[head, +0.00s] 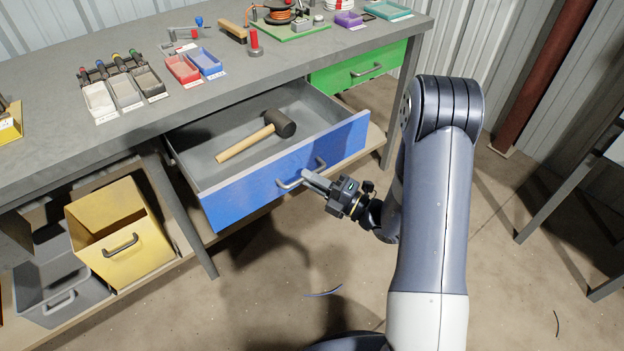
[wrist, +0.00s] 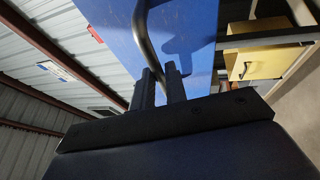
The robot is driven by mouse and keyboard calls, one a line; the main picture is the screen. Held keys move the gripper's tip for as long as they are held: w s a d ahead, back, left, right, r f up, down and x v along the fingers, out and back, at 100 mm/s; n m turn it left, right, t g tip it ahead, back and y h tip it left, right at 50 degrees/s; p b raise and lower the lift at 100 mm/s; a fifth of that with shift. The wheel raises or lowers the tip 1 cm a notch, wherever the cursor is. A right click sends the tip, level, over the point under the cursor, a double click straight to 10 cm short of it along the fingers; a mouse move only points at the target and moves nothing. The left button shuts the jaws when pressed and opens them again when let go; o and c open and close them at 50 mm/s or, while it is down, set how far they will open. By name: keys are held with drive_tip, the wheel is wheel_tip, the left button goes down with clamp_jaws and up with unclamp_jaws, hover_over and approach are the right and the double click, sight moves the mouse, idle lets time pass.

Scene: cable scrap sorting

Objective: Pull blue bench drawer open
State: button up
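The blue drawer (head: 288,172) of the bench stands pulled well out, its grey inside open to view. A mallet (head: 262,136) with a black head and wooden handle lies in it. The drawer's grey bar handle (head: 289,184) is on the blue front. My gripper (head: 308,178) is at this handle. In the wrist view the blue front (wrist: 190,35) fills the upper middle, and the handle (wrist: 147,45) runs down between the two fingers of my gripper (wrist: 160,82), which look closed on it. The exact contact is partly hidden by the fingers.
The grey bench top (head: 150,125) holds several small trays and tools. A green drawer (head: 358,68) is shut at the right. A yellow bin (head: 120,232) and a grey bin (head: 52,285) sit below left. Floor in front is mostly clear, with a blue cable scrap (head: 325,293).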

drive_tip(key=o, duration=0.4)
drive_tip(key=shift+c, duration=0.2)
drive_tip(key=shift+d, duration=0.1)
drive_tip(key=v, duration=1)
drive_tip(key=shift+s+d, duration=0.2)
drive_tip(key=shift+s, duration=0.05)
drive_tip(key=shift+a+f, duration=0.1)
drive_tip(key=shift+a, duration=0.05)
drive_tip(key=x, duration=1)
drive_tip(key=shift+w+a, duration=0.2)
drive_tip(key=shift+w, duration=0.1)
drive_tip(key=shift+s, duration=0.1)
